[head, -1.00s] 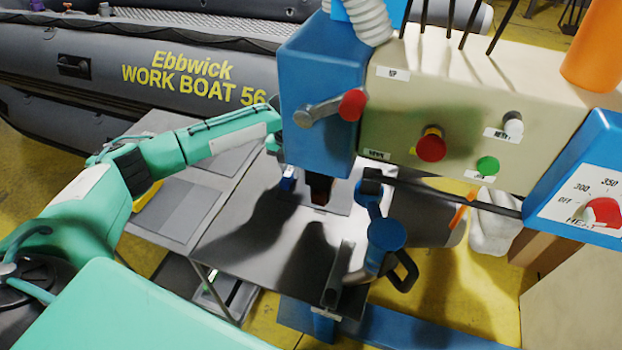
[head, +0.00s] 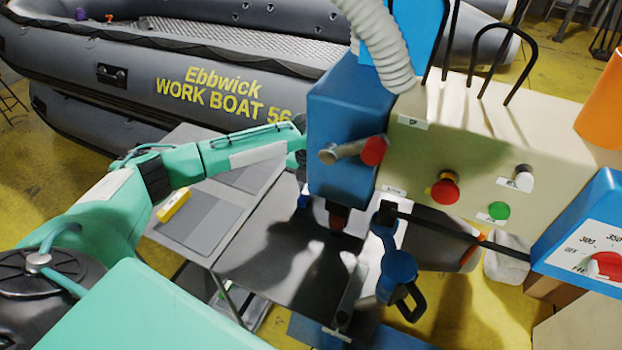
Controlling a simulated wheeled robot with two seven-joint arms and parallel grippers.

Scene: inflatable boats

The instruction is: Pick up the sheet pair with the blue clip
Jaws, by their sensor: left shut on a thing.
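My left arm reaches in from the left, and its wrist end passes behind the blue housing (head: 347,135) of the machine. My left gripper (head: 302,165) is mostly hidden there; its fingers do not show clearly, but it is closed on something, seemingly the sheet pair. A small blue piece (head: 303,200), which looks like the blue clip, shows just below the housing's left edge. The sheets by it are dark and hard to tell from the table plate. My right gripper is out of view.
A yellow clip (head: 174,205) sits on grey sheets (head: 190,228) on the left table. The machine's beige control box (head: 470,150) and a blue lower arm with a black handle (head: 397,270) block the right. A grey boat (head: 150,85) lies behind.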

